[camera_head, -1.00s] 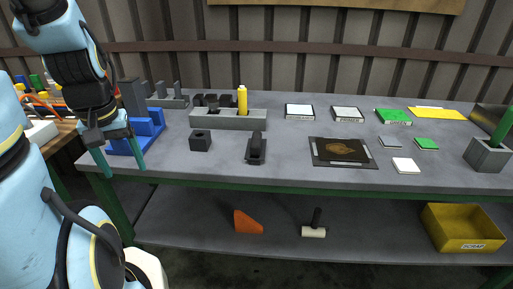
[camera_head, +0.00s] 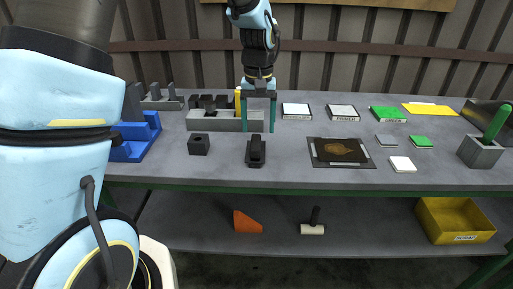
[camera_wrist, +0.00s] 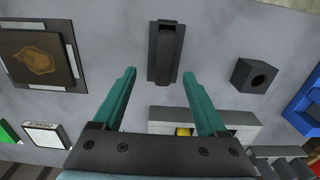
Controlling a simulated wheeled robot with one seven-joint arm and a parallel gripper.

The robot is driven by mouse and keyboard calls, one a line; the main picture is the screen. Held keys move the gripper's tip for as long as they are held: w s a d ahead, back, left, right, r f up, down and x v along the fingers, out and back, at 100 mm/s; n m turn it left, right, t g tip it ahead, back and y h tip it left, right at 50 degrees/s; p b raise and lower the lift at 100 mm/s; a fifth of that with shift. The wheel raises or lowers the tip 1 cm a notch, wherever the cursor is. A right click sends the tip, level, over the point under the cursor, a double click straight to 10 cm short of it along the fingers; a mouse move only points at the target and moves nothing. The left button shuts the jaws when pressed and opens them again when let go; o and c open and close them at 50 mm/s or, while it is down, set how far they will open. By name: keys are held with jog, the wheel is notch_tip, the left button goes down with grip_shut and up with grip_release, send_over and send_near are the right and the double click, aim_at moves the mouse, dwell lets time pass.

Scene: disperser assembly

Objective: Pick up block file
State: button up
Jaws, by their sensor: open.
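The block file, which I take to be the dark block with a raised grip (camera_head: 256,152), lies on the grey bench near its front edge. It also shows at the top middle of the wrist view (camera_wrist: 166,52). My gripper (camera_head: 258,128) points down above the bench, just behind the block file in the head view. In the wrist view its teal fingers (camera_wrist: 159,74) are spread apart with nothing between them, and the block file lies beyond their tips, not touching.
A dark cube with a hole (camera_head: 198,144) stands left of the block file. A dark mat with a brown shape (camera_head: 318,160) lies to the right. Behind are a long grey holder (camera_head: 205,122) and a yellow cylinder (camera_head: 238,101). A blue rack (camera_head: 140,143) stands far left.

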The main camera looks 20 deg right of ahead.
aim_at(256, 140)
jog(key=shift+a+f+p, duration=0.2)
jog(key=shift+f+p, duration=0.4)
jog(key=shift+f, duration=1.2)
jog(key=shift+a+f+p, duration=0.2)
jog(key=shift+f+p, duration=0.35)
jog(key=shift+f, duration=1.2)
jog(key=shift+c, duration=0.2)
grip_shut()
